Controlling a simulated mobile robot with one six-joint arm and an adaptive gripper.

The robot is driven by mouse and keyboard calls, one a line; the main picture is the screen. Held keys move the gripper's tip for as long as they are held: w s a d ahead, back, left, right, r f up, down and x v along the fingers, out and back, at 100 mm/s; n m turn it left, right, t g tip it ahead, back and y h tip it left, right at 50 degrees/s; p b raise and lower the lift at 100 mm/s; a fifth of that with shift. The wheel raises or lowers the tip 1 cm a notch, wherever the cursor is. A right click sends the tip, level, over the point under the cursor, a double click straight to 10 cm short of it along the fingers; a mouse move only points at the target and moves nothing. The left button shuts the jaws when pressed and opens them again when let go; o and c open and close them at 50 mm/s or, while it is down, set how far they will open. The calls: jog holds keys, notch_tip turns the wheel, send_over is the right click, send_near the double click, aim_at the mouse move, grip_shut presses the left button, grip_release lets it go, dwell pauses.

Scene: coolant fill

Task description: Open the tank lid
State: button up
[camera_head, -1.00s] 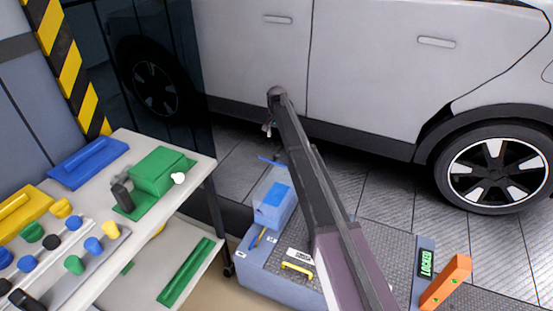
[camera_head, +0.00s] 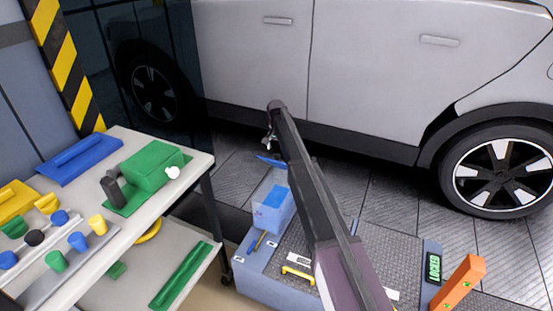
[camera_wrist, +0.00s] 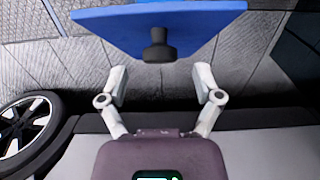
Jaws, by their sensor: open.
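In the wrist view the lid (camera_wrist: 185,22) fills the top, with a black knob (camera_wrist: 158,48) pointing towards me. My gripper (camera_wrist: 160,82) is open and empty, its fingers apart and the knob beyond them near the middle. In the head view my gripper (camera_head: 268,143) is just above the lid.
A bench (camera_head: 196,182) at left holds a green box (camera_head: 152,165), a blue tray (camera_head: 82,157) and several coloured caps. The cart (camera_head: 260,268) carries a yellow handle (camera_head: 298,274), a green LOCKED sign (camera_head: 433,268) and an orange lever (camera_head: 460,282). A white car (camera_head: 370,70) stands behind.

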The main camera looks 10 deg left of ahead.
jog(key=shift+f+b, duration=1.15)
jog(key=shift+f, duration=0.3)
grip_shut()
